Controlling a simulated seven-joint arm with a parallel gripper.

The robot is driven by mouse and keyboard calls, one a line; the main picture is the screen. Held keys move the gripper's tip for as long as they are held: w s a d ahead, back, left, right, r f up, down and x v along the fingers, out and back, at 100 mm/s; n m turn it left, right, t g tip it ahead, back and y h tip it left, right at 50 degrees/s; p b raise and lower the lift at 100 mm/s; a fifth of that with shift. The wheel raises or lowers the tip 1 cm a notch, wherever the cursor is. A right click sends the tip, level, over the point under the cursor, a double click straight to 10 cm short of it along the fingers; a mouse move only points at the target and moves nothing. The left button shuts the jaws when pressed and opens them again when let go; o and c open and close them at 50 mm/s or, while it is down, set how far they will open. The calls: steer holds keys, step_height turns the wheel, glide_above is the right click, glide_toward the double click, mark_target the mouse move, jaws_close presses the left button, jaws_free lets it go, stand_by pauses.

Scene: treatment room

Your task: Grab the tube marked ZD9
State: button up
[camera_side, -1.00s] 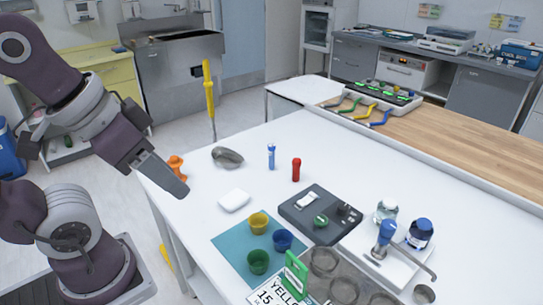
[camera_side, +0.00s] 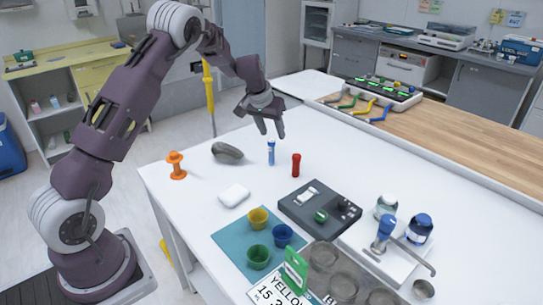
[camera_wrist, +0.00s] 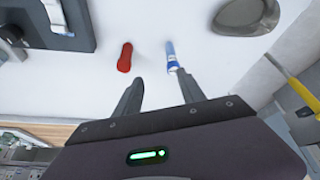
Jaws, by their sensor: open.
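A small tube with a blue cap and a light label stands upright on the white table (camera_side: 390,160) in the side view (camera_side: 271,152). It also shows in the wrist view, just ahead of the right fingertip (camera_wrist: 171,54). A red tube (camera_side: 296,166) stands a little to its right and nearer the camera. In the wrist view the red tube (camera_wrist: 125,57) is ahead of the left fingertip. No marking can be read on either tube. My gripper (camera_side: 272,132) is open and empty, fingers pointing down above the blue-capped tube. In the wrist view its fingers (camera_wrist: 159,79) are spread.
A grey dish (camera_side: 227,152) and an orange spool-shaped piece (camera_side: 176,165) are to the left. A white block (camera_side: 234,195), a dark device (camera_side: 318,213) and several coloured cups on a teal mat (camera_side: 231,245) are in front.

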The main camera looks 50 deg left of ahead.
glide_above(273, 151)
steer(key=s, duration=0.2)
step_height(273, 151, down, 5)
steer(key=shift+w+a, duration=0.15)
steer(key=x, duration=0.7)
steer(key=shift+w+a, duration=0.15)
steer(key=shift+a, duration=0.05)
jaws_close()
